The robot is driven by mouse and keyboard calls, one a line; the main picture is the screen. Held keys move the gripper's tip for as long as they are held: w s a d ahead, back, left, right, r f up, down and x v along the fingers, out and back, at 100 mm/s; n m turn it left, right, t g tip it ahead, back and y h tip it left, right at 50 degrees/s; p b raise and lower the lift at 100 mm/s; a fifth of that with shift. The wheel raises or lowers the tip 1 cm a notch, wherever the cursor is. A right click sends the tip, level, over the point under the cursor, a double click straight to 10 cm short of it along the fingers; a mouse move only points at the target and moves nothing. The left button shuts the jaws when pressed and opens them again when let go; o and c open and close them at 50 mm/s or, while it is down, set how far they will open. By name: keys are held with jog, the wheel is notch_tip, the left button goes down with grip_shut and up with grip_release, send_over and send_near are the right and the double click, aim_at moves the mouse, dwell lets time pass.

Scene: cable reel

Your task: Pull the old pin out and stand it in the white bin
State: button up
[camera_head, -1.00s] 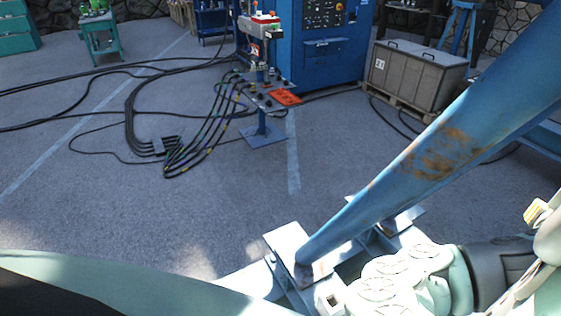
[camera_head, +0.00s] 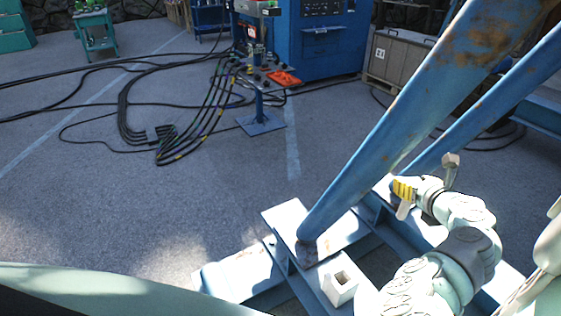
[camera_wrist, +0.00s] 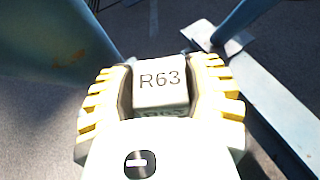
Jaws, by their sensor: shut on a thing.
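My gripper (camera_head: 404,191) has yellow ribbed fingers and is shut on a pale block marked R63 (camera_wrist: 162,88), which I take to be the old pin's head. In the wrist view the block sits squarely between both fingers. In the head view a pale end of the pin (camera_head: 403,211) shows below the fingers, and the rest is hidden. My gripper is beside the blue frame's sloping legs. A small white square box with an open top, seemingly the white bin (camera_head: 340,291), stands on the blue frame, lower and to the left of my gripper.
A thick rusty blue leg (camera_head: 400,115) rises from a foot plate (camera_head: 288,222) between the box and the open floor. A second leg (camera_head: 465,112) stands behind. Black cables (camera_head: 130,110) lie on the floor, near a control stand (camera_head: 259,115).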

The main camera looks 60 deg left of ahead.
jog(key=s+a+f+n+g+b, duration=0.1)
jog(key=s+a+f+g+b, duration=0.1)
jog(key=f+b, duration=0.4)
jog(key=s+a+f+n+g+y+b, duration=0.1)
jog(key=s+a+f+n+g+b, duration=0.1)
jog(key=s+f+b, duration=0.2)
jog(key=s+a+f+n+g+y+b, duration=0.1)
jog(key=s+a+f+n+g+b, duration=0.1)
jog(key=f+b, duration=0.8)
notch_tip(320, 180, down, 7)
jog(key=shift+s+a+f, duration=0.15)
jog(key=shift+s+a, duration=0.05)
jog(key=shift+s, duration=0.4)
jog(key=shift+w+d+p, duration=0.1)
jog(key=shift+d+p, duration=0.05)
jog(key=shift+p, duration=0.3)
jog(key=shift+f, duration=0.15)
jog(key=shift+f+b, duration=0.85)
jog(key=shift+f, duration=0.45)
jog(key=shift+p, duration=0.3)
jog(key=shift+f, duration=0.1)
jog(key=shift+f+b, duration=2.5)
jog(key=shift+f, duration=0.65)
